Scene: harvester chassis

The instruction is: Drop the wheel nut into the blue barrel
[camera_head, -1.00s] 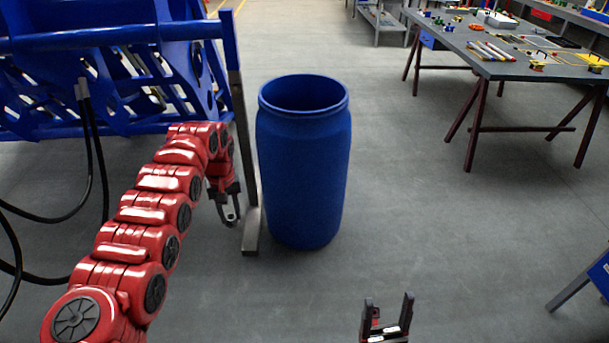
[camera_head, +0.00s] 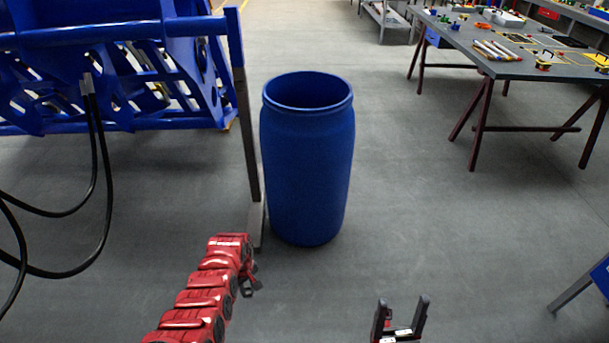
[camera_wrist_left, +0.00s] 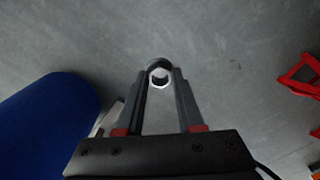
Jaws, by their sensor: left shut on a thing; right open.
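The blue barrel (camera_head: 308,165) stands upright and open-topped on the floor in the middle of the head view. Its blue side also shows at the left of the left wrist view (camera_wrist_left: 45,125). My left gripper (camera_head: 248,290) is low in front of the barrel, to its left and outside it. In the left wrist view its fingers (camera_wrist_left: 160,80) are shut on the wheel nut (camera_wrist_left: 160,76), a small ring with a bright hexagonal rim. The nut is too small to make out in the head view. My right gripper (camera_head: 402,315) is open and empty at the bottom.
The blue chassis frame (camera_head: 110,75) is at the left, with a grey upright post (camera_head: 248,150) close beside the barrel. Black hoses (camera_head: 98,170) hang at the left. A workbench (camera_head: 520,60) stands at the back right. The floor right of the barrel is clear.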

